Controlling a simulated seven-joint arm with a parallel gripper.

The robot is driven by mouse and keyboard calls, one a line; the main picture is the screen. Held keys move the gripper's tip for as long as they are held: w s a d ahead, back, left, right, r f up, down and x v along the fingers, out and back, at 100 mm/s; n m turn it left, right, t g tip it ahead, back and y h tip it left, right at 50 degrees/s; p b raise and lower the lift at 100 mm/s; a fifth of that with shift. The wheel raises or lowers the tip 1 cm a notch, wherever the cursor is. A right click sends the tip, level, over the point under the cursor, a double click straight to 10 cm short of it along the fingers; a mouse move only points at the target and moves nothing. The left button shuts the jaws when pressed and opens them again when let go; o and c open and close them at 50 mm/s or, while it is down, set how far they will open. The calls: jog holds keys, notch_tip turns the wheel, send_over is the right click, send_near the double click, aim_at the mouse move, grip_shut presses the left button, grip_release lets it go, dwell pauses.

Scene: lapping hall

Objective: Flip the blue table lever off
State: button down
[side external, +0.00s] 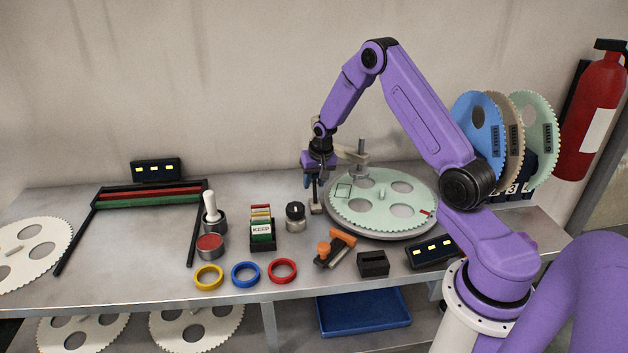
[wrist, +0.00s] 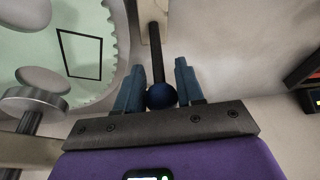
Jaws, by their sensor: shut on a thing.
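The blue table lever shows in the wrist view as a dark stem (wrist: 157,55) with a round blue knob (wrist: 161,95). My gripper (wrist: 160,88) has a finger on each side of the knob and is shut on it. In the side view my gripper (side external: 314,182) points down at the back of the bench, just left of the pale green toothed disc (side external: 352,208). The lever's small base (side external: 316,209) shows below it; the knob is hidden there by the fingers.
A post with an arm (side external: 360,158) stands over the disc, close right of my gripper. Left of the lever are a black knob (side external: 295,213) and a card holder (side external: 262,238). Coloured rings (side external: 246,274) and orange-handled tools (side external: 334,248) lie in front. Upright discs (side external: 478,130) stand at right.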

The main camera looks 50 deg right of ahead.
jog(key=c, duration=0.8)
grip_release()
jog(key=shift+r, duration=0.15)
jog(key=v, duration=1.7)
jog(key=shift+d+r, duration=0.1)
jog(key=shift+c, duration=0.3)
